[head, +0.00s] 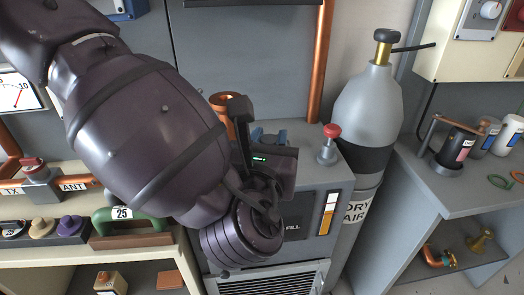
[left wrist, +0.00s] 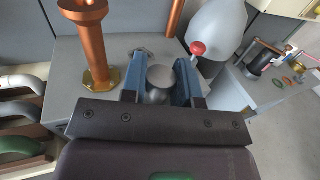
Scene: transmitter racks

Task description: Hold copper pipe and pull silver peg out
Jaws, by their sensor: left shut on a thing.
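The copper pipe (left wrist: 97,50) stands upright on a brass flange on the grey cabinet top in the left wrist view; its flared top (head: 222,102) shows behind my arm in the head view. My left gripper (head: 269,137) is over the cabinet top, to the right of the pipe and apart from it. In the left wrist view its blue fingers (left wrist: 161,72) are closed around the silver peg (left wrist: 160,80), whose round flat top shows between them. The peg's lower end is hidden. In the head view, my arm and gripper hide the peg. My right gripper is not in view.
A red-knobbed valve (head: 329,145) stands on the cabinet top (head: 310,172) right of the gripper. A grey gas cylinder (head: 366,105) stands behind it. A copper riser (head: 319,60) runs up the wall. A grey bench (head: 445,190) holds small canisters at right.

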